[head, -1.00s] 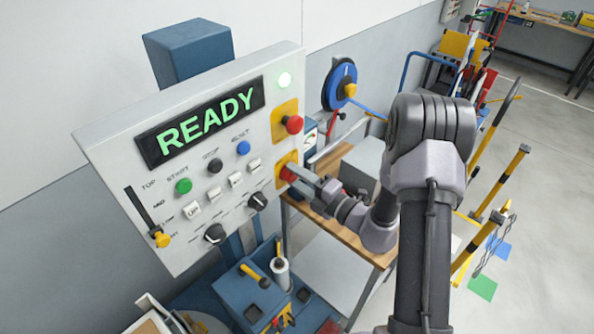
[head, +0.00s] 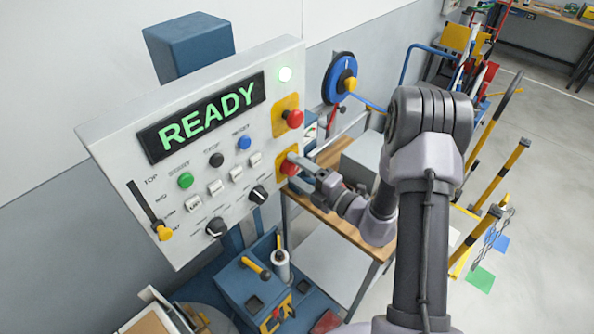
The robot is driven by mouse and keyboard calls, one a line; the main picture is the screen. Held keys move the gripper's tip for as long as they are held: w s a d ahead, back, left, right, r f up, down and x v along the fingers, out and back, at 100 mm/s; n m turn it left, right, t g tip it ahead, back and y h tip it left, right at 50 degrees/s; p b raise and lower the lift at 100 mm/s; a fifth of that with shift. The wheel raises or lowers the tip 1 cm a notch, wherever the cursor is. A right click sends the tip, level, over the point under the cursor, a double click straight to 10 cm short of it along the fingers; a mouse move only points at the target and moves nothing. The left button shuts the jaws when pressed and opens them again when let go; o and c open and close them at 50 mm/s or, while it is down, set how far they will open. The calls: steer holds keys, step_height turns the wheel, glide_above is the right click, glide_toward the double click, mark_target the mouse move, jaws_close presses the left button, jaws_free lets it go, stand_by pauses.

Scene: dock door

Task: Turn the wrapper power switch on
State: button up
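The wrapper control panel (head: 105,142) is a tilted light-grey board whose display (head: 205,120) reads READY in green. The likely power switch is the lower red knob (head: 287,168) on a yellow plate (head: 282,158) at the panel's right edge. My gripper (head: 291,160) is at this knob, with one finger across its upper part. The other finger is hidden, so I cannot tell whether they are closed on the knob. The knob's angle is largely covered.
A red mushroom button (head: 295,118) sits just above on its own yellow plate. Green, black and blue buttons, two black dials (head: 258,194) and a yellow-tipped slider (head: 163,231) fill the panel. A wooden-topped table (head: 340,226) stands below my wrist.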

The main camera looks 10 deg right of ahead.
steer(key=v, duration=1.7)
steer(key=shift+s, duration=0.25)
steer(key=shift+d, duration=0.15)
steer(key=s+a+n+g+y+b, duration=0.1)
steer(key=s+a+n+g+b, duration=0.55)
steer(key=n, duration=0.55)
steer(key=s+a+n+g+b, duration=0.3)
steer(key=a+n+g, duration=0.4)
steer(key=a+n, duration=0.35)
steer(key=s+d+n+t+h+b, duration=0.1)
steer(key=n+h+b, duration=0.3)
steer(key=n, duration=0.6)
steer(key=s+d+f+n+t+h+b, duration=0.1)
steer(key=s+d+n+t+h+b, duration=0.1)
steer(key=n, duration=0.8)
steer(key=s+t+h+b, duration=0.1)
steer(key=s+h+b, duration=0.1)
steer(key=h+b, duration=0.1)
steer(key=shift+d+n, duration=0.2)
steer(key=shift+n, duration=0.15)
